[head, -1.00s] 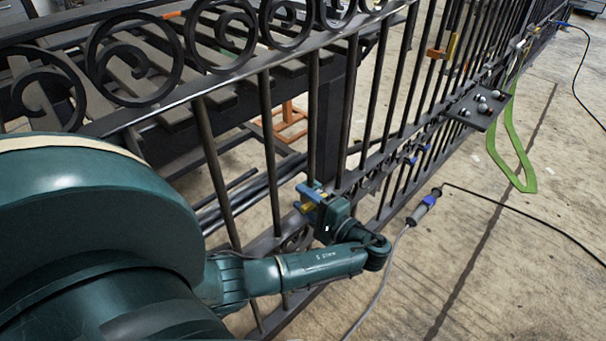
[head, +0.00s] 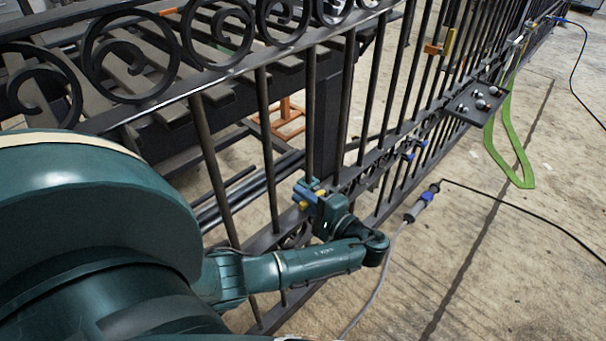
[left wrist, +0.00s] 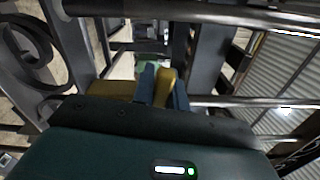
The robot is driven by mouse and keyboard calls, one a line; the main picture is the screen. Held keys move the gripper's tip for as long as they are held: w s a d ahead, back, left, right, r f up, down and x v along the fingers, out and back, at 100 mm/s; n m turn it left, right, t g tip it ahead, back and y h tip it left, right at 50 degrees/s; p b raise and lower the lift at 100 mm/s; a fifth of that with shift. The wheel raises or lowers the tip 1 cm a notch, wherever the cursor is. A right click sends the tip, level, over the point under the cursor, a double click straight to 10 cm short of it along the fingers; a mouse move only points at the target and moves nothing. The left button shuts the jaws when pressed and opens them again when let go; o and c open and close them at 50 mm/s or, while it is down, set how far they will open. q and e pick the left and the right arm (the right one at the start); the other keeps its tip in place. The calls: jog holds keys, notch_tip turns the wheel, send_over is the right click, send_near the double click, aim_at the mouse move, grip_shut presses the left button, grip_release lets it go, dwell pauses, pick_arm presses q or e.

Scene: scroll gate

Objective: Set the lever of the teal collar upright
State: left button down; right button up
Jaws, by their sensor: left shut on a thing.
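My left gripper (head: 312,193) is at a bar of the black gate, left of the picture's middle in the head view. In the left wrist view its blue-grey fingers (left wrist: 163,88) are closed around a yellow lever (left wrist: 166,84). Another yellow part (left wrist: 112,90) shows just left of the fingers. A small green patch (left wrist: 147,63) beyond the fingertips looks like the teal collar, mostly hidden by fingers and lever. The lever's exact tilt cannot be told. My right gripper is not in view.
The black gate (head: 265,130) runs from near left to far right. An orange collar with a yellow lever (head: 449,43) sits farther along. A dark shelf with balls (head: 478,103) sticks out, with a green strap (head: 512,150) beside it. A cable (head: 500,207) crosses the floor.

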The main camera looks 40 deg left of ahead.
pick_arm(q)
jog(key=m+p, duration=0.2)
jog(key=r+m+p, duration=0.1)
jog(key=m+p, duration=0.1)
jog(key=w+r+m+p, duration=0.1)
jog(key=p, duration=0.2)
jog(key=shift+m, duration=0.4)
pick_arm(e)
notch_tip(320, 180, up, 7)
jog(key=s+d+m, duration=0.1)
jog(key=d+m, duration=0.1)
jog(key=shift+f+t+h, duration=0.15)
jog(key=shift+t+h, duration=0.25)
pick_arm(q)
jog(key=c, duration=1.4)
grip_release()
jog(key=shift+d, duration=0.1)
jog(key=s+d, duration=0.1)
jog(key=d, duration=1.2)
jog(key=shift+b, duration=0.3)
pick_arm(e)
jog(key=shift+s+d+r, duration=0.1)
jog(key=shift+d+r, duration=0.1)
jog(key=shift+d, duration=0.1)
